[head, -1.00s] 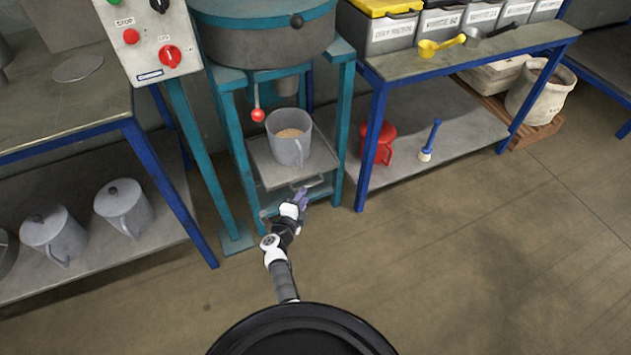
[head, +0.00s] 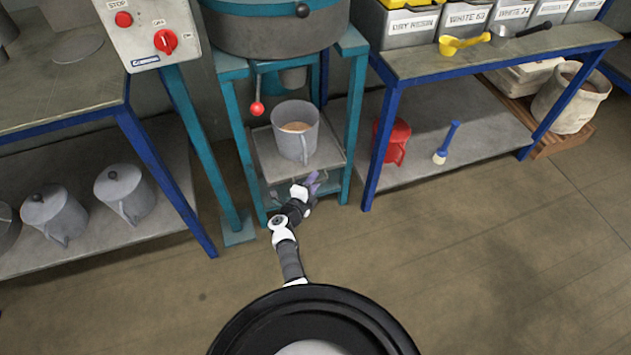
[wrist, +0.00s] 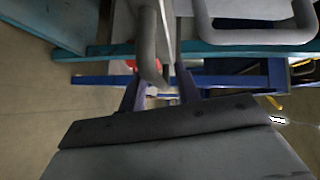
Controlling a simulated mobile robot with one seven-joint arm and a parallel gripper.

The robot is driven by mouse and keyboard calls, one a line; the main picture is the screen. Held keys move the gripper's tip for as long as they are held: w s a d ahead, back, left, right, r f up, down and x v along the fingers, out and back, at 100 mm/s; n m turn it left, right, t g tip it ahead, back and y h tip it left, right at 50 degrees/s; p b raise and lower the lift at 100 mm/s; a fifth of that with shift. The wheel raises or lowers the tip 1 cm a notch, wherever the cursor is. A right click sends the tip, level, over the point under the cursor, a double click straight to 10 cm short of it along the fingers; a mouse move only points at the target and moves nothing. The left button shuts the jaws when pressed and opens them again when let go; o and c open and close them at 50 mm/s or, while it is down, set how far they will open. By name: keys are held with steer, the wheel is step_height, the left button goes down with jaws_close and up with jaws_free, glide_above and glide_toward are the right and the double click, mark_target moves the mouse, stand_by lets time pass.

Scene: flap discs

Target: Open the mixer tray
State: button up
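The mixer tray (head: 264,158) is a grey plate low in the teal mixer frame, under the bowl. A grey jug (head: 295,133) with tan contents stands on it. My gripper (head: 311,183) is at the tray's front edge, by its handle, which is mostly hidden by the gripper in the head view. In the wrist view my gripper (wrist: 158,90) has its two purple fingers apart, with a grey rounded bar (wrist: 149,50) seen between or just beyond them. A grey U-shaped bar shows at the top right there. I cannot tell whether the fingers touch anything.
A red-knobbed lever (head: 257,108) hangs above the tray's left side. The mixer's teal legs (head: 354,135) flank the tray. A red jug (head: 393,141) and a blue-handled brush (head: 446,143) are on the right lower shelf. The floor in front is open.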

jaws_close()
stand_by(0.4)
